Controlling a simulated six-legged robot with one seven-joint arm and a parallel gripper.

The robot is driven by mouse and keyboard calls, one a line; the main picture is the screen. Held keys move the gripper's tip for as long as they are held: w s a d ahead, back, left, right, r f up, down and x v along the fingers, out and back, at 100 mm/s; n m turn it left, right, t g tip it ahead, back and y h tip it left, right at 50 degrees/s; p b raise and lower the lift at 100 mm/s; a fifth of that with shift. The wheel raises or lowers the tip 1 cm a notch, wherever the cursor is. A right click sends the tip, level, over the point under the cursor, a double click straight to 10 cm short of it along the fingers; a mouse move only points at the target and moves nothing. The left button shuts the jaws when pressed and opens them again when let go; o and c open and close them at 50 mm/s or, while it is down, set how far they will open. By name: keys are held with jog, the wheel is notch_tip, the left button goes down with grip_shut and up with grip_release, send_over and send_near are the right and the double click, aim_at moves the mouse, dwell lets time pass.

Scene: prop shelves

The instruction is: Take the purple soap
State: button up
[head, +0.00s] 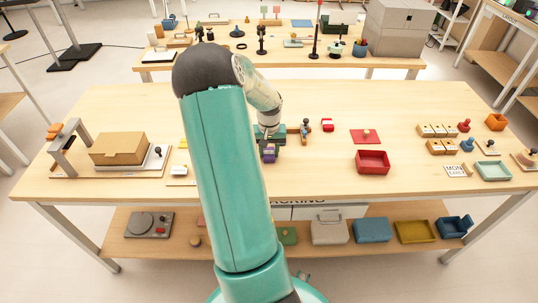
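My arm reaches over the wooden table, and my gripper (269,147) is at the table's middle, pointing down. A small purple thing (269,154), which looks like the purple soap, shows right at the fingertips. It is partly hidden by my gripper and is very small in this view. I cannot tell whether the fingers are closed on it or only around it, nor whether it rests on the table.
Close right of my gripper stands a small wooden item with a dark knob (304,129). Further right are a red clip-like object (327,125), a red mat (365,136) and a red tray (372,168). A cardboard box (118,148) stands left. Bare tabletop lies around the red tray.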

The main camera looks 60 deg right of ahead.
jog(key=c, duration=0.4)
jog(key=shift+r, duration=0.1)
